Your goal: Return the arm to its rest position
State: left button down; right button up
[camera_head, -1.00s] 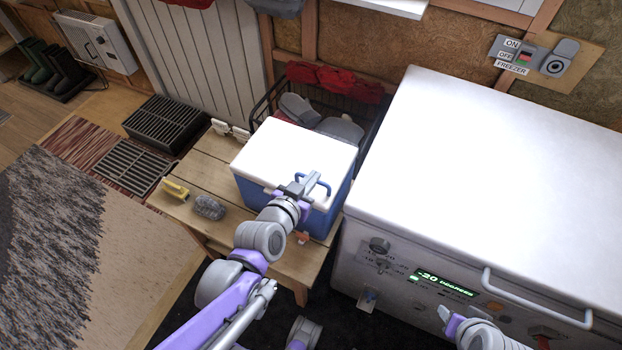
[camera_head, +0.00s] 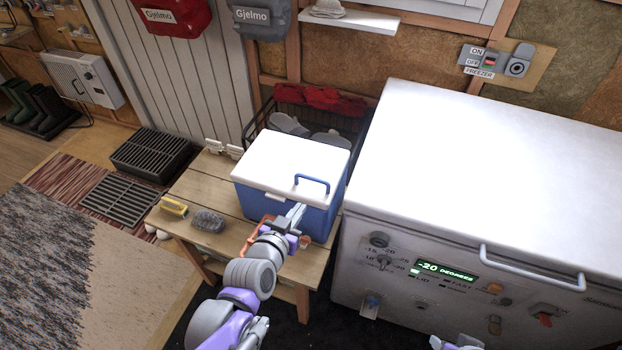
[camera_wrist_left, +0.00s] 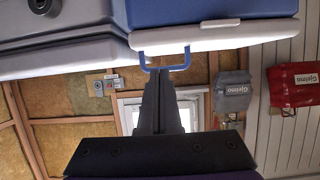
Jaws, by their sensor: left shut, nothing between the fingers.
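The left arm comes up from the bottom in the head view. My left gripper (camera_head: 297,212) is shut and empty, just in front of the blue cooler (camera_head: 325,221) with its closed white lid (camera_head: 285,163). The blue lid handle (camera_head: 313,180) is free of the fingers in the head view. In the left wrist view the shut fingers (camera_wrist_left: 159,80) point toward the handle (camera_wrist_left: 160,58) and look close to it; the gap is hard to judge. Part of my right gripper (camera_head: 455,343) shows at the bottom edge; its jaws are unclear.
The cooler stands on a wooden bench (camera_head: 215,240) with a yellow brush (camera_head: 173,206) and a grey fuzzy item (camera_head: 208,220). A large white freezer (camera_head: 480,170) with a front handle (camera_head: 530,270) stands close on the right. Open floor lies left of the bench.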

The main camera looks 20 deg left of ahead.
pick_arm(q)
jog(key=s+d+r+g+p, duration=0.3)
jog(key=s+g+p, duration=0.4)
jog(key=s, duration=0.5)
jog(key=shift+s+d+g, duration=0.15)
jog(key=shift+s+g, duration=0.2)
jog(key=shift+g, duration=0.35)
jog(key=shift+r, duration=0.1)
